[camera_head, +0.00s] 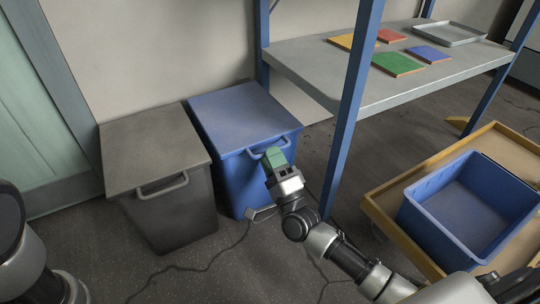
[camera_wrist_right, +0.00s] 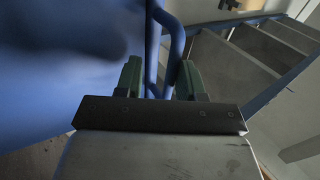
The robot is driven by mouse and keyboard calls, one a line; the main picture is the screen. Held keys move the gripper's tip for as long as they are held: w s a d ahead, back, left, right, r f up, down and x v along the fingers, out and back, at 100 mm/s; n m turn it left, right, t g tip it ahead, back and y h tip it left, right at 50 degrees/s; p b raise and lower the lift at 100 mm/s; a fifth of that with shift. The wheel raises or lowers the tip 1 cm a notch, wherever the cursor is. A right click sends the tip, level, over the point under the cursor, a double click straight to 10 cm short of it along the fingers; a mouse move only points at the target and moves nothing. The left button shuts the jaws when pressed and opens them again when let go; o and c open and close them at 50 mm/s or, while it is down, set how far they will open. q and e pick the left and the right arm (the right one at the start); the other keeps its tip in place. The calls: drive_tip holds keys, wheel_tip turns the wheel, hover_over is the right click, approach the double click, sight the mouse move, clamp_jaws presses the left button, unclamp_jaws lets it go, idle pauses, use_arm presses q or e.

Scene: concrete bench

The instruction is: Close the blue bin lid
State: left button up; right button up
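The blue bin (camera_head: 238,178) stands on the floor at the middle left in the head view. Its blue lid (camera_head: 240,112) lies over its top and looks flat; I cannot tell whether a small gap remains. A blue handle (camera_head: 262,150) sits on its front edge. My right gripper (camera_head: 275,158), with green fingers, is at this handle. In the right wrist view the blue handle (camera_wrist_right: 177,50) runs between the two spread fingers, close to the right one. I cannot see a firm grip on it. My left gripper is out of view.
A grey lidded bin (camera_head: 165,205) stands close at the left. A blue-posted shelf (camera_head: 440,72) with coloured tiles and a grey tray (camera_head: 447,33) is at the right. An open blue crate (camera_head: 440,232) sits on a wooden cart (camera_head: 385,205). The wall is behind the bins.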

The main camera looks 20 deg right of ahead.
drive_tip(key=p+v, duration=0.4)
drive_tip(key=v, duration=0.6)
drive_tip(key=shift+s, duration=0.15)
